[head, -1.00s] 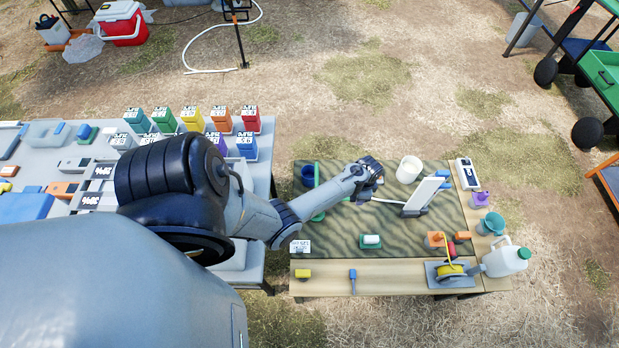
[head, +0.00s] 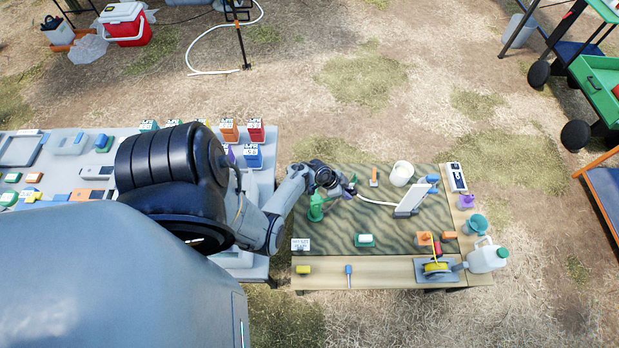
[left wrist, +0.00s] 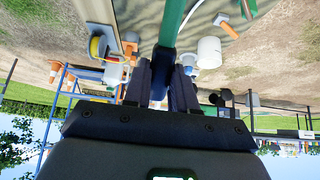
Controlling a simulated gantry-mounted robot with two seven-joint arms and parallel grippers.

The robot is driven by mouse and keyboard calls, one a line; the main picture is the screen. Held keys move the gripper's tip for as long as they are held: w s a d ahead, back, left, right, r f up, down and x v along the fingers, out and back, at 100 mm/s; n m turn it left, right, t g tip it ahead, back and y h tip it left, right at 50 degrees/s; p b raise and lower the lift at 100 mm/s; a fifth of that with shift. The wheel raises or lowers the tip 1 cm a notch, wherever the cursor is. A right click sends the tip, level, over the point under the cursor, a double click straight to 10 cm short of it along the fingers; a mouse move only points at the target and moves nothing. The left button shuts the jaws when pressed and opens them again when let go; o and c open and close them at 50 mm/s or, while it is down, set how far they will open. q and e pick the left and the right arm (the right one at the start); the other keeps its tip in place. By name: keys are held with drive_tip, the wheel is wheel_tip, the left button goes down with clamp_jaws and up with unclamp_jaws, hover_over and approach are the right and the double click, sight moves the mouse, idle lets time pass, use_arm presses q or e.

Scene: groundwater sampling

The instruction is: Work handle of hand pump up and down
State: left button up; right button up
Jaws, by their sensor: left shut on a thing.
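The green hand pump (head: 316,208) stands at the left end of the patterned mat on the table. A white hose runs from beside it to the right. My left gripper (head: 332,182) is over the pump's upper part and hides some of it in the head view. In the left wrist view the fingers (left wrist: 162,78) are shut on a dark blue end of the pump handle, whose green bar (left wrist: 172,20) runs away from the gripper. My right gripper is in neither view.
A yellow reel (head: 436,268) and a white jug (head: 488,257) stand at the front right.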

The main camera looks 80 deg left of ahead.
use_arm(q)
drive_tip(key=shift+s+r, duration=0.15)
drive_tip(key=shift+s, duration=0.05)
drive_tip(key=shift+w, duration=0.1)
drive_tip(key=w+f+g+y+b, duration=0.1)
drive_tip(key=w+f+g+b, duration=0.3)
drive_tip(key=f+g+b, duration=0.2)
wheel_tip(320, 180, down, 2)
drive_tip(key=shift+d+f+b, duration=0.1)
drive_tip(key=shift+d+b, duration=0.1)
drive_tip(key=shift+b, duration=0.4)
drive_tip(key=shift+w+d+f+g+b, duration=0.15)
drive_tip(key=shift+f+g+b, duration=0.2)
drive_tip(key=shift+g+b, duration=0.25)
drive_tip(key=shift+r, duration=0.15)
